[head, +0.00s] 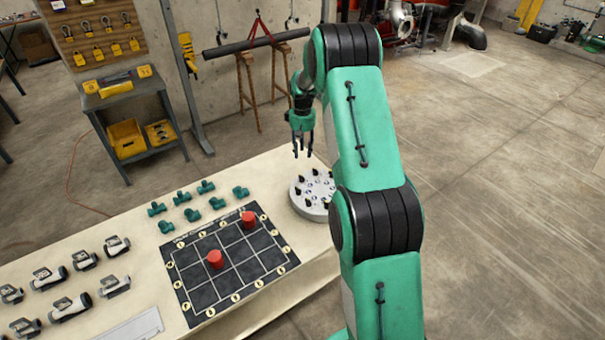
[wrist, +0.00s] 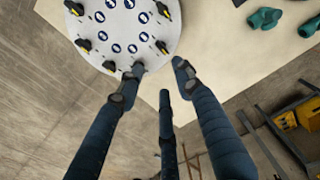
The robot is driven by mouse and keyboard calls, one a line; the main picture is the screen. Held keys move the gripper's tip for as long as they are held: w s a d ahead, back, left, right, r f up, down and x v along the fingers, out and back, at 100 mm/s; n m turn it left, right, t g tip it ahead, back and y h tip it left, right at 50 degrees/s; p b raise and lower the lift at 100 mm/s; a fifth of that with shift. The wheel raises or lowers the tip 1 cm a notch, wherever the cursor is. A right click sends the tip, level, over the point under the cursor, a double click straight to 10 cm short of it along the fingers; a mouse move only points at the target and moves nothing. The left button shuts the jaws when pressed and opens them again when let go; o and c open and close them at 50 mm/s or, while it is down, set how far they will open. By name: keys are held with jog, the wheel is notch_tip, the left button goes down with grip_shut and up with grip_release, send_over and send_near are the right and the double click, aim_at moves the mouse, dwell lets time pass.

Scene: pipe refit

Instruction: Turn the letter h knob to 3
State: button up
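A round light-grey plate (head: 312,209) carries several black knobs in a ring around blue-and-white letter labels. It stands at the right end of the bench. In the wrist view the plate (wrist: 122,12) is at the top, with knobs along its rim; the letters are too small to read, so I cannot tell which knob is h. My gripper (head: 303,148) hangs pointing down above the plate's far side. In the wrist view my gripper (wrist: 155,80) has its fingers spread, with nothing between them. The left fingertip overlaps the view close to one rim knob (wrist: 138,68); contact cannot be told.
A black grid board (head: 235,262) with two red cylinders lies left of the plate. Green fittings (head: 192,215) and several grey-black clamps (head: 67,307) stand further left. Sawhorses (head: 262,90) with a dark pipe stand behind the bench. The floor at right is clear.

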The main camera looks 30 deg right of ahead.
aim_at(302, 179)
jog(key=shift+f, duration=0.15)
notch_tip(302, 179, down, 14)
jog(key=shift+r, duration=0.25)
dwell(0.7)
grip_shut()
